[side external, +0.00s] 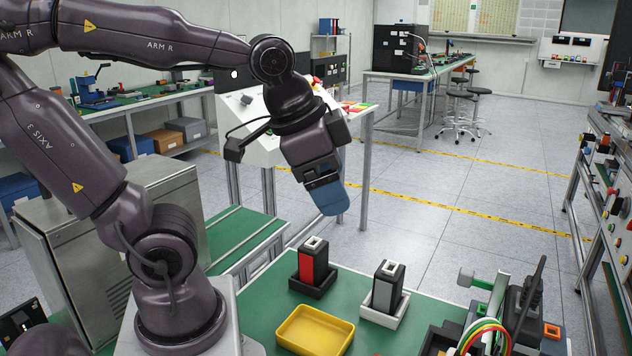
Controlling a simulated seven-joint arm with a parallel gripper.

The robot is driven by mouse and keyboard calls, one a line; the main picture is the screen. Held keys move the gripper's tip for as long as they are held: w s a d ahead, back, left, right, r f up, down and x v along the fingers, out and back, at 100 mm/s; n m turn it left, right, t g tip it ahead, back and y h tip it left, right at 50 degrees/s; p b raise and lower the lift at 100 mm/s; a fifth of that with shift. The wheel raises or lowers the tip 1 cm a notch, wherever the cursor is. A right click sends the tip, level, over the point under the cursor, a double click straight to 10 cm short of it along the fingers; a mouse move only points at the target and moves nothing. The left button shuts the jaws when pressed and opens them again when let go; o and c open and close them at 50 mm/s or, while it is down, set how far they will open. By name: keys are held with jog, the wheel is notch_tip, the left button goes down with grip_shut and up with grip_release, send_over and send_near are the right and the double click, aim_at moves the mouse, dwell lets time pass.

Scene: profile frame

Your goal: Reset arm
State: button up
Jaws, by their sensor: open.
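My gripper (330,200) hangs in the air above the back of the green worktable (262,300), its blue fingertips pointing down. It is open, and no object shows in it. My arm reaches from the left, with the wrist at the top middle. Below the gripper, a black block with a red face (312,266) stands upright in a black holder (313,287). To its right, a black block with a grey face (384,285) stands upright in a white holder (383,318). The gripper is apart from both. The gap between the fingertips is hard to see from this side.
A yellow tray (314,332), seemingly empty, lies at the table's front. A device with coloured wires (485,335) stands at the front right. A grey metal cabinet (115,225) is behind my base. A white console (262,125) stands behind my wrist. Air right of the gripper is clear.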

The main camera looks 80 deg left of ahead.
jog(key=s+n, duration=0.2)
jog(key=shift+d+n+t+h, duration=0.3)
jog(key=shift+d+n, duration=0.1)
